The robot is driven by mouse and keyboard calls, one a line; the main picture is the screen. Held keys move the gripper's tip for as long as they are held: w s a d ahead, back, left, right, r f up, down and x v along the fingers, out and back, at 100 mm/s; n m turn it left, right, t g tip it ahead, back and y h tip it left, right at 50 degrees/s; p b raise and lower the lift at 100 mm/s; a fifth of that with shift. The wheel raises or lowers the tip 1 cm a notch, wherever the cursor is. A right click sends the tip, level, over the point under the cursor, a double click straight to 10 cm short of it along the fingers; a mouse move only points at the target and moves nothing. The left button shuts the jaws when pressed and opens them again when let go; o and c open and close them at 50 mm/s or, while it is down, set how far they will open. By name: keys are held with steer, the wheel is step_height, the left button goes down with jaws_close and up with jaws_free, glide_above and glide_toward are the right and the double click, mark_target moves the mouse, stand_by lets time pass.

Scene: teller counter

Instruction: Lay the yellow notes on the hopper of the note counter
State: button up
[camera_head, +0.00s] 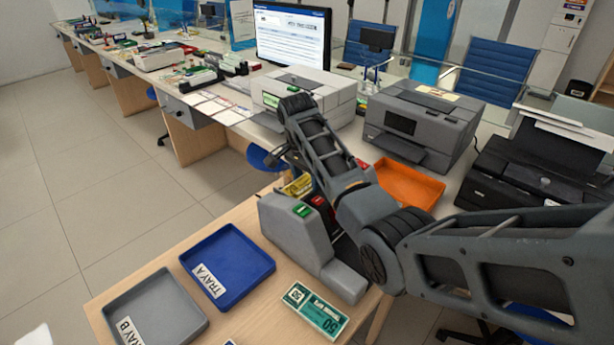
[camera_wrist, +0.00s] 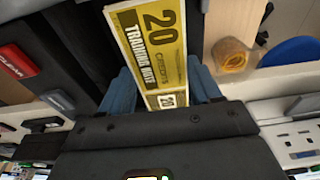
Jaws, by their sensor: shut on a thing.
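The yellow notes (camera_wrist: 155,45), marked "20 credits training note", are held upright-looking between the fingers of my gripper (camera_wrist: 163,92) in the wrist view. In the head view a bit of the yellow notes (camera_head: 298,186) shows beside my arm, at the far side of the note counter. In the wrist view a red "CLEAR" button (camera_wrist: 16,60) shows at left. I cannot tell whether the notes touch the counter.
A blue tray A (camera_head: 228,262) and grey tray B (camera_head: 158,308) lie left of the counter. A green 50 note (camera_head: 315,311) lies in front. An orange tray (camera_head: 408,183) and printers (camera_head: 420,122) stand on the counter behind. An orange roll (camera_wrist: 231,55) shows in the wrist view.

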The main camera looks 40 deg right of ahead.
mark_target(302, 185)
steer(key=shift+f, duration=0.2)
steer(key=o, duration=1)
steer(key=shift+o, duration=0.2)
step_height(302, 185, up, 12)
steer(key=a, duration=0.1)
steer(key=shift+a, duration=0.35)
